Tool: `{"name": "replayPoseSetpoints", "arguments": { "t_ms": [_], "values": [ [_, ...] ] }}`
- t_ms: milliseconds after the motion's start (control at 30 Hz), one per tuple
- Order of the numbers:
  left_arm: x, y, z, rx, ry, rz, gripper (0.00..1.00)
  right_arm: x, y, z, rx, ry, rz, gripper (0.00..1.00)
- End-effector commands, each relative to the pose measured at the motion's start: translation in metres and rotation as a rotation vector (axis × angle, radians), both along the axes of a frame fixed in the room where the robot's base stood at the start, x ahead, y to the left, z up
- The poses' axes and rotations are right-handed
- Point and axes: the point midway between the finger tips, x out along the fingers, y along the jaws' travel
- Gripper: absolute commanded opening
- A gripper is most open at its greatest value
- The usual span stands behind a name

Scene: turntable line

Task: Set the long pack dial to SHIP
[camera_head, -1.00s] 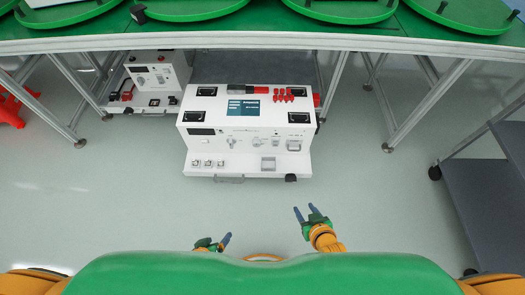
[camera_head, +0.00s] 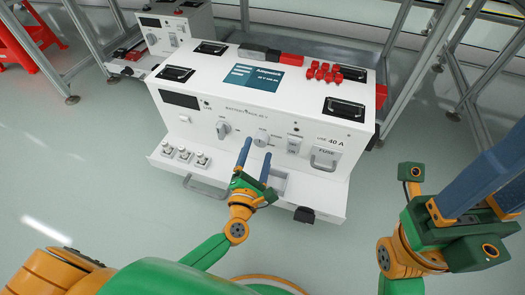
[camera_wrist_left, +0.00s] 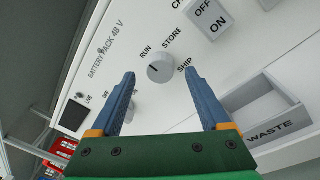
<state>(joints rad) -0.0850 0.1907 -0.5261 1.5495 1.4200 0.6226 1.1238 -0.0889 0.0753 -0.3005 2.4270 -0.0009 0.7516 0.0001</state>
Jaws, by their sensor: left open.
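The pack dial (camera_wrist_left: 159,68) is a round light-grey knob on the white cabinet (camera_head: 258,95), ringed by RUN, STORE and SHIP labels. Its small dark mark appears to lie on the RUN side. In the head view the dial (camera_head: 262,139) sits mid-front, beyond my left fingertips. My left gripper (camera_head: 256,160) is open and empty, its two blue fingers pointing at the panel. In the left wrist view the dial shows in the gap between the fingers (camera_wrist_left: 159,85), apart from both. My right gripper (camera_head: 500,180) is at the right, away from the cabinet, its fingertips partly out of view.
A second knob (camera_head: 222,129) is left of the dial. An OFF/ON switch (camera_head: 293,146) and a fuse handle (camera_head: 325,161) are to its right. A WASTE bin (camera_wrist_left: 255,104) lies below. Several white switches (camera_head: 184,155) stand on the ledge. Table legs flank the cabinet.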

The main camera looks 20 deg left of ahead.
Motion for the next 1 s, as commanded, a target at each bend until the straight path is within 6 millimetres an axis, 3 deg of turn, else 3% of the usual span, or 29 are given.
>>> {"name": "replayPoseSetpoints", "arguments": {
  "t_ms": [133,400,700,1000],
  "values": [
    [0.020,0.001,-0.001,0.001,-0.001,-0.001,0.80,-0.001,0.000,0.001,-0.001,-0.024,-0.001,0.50],
    [0.023,0.002,0.000,0.003,0.002,0.000,0.80,-0.001,0.001,0.002,-0.003,-0.025,-0.001,0.50],
    [0.023,0.002,-0.001,0.004,0.002,0.000,0.00,-0.001,0.001,0.002,-0.003,-0.024,-0.001,0.50],
    [0.023,0.002,-0.001,0.042,0.001,0.001,0.00,-0.001,0.001,0.003,-0.002,-0.023,0.000,0.50]
  ]
}}
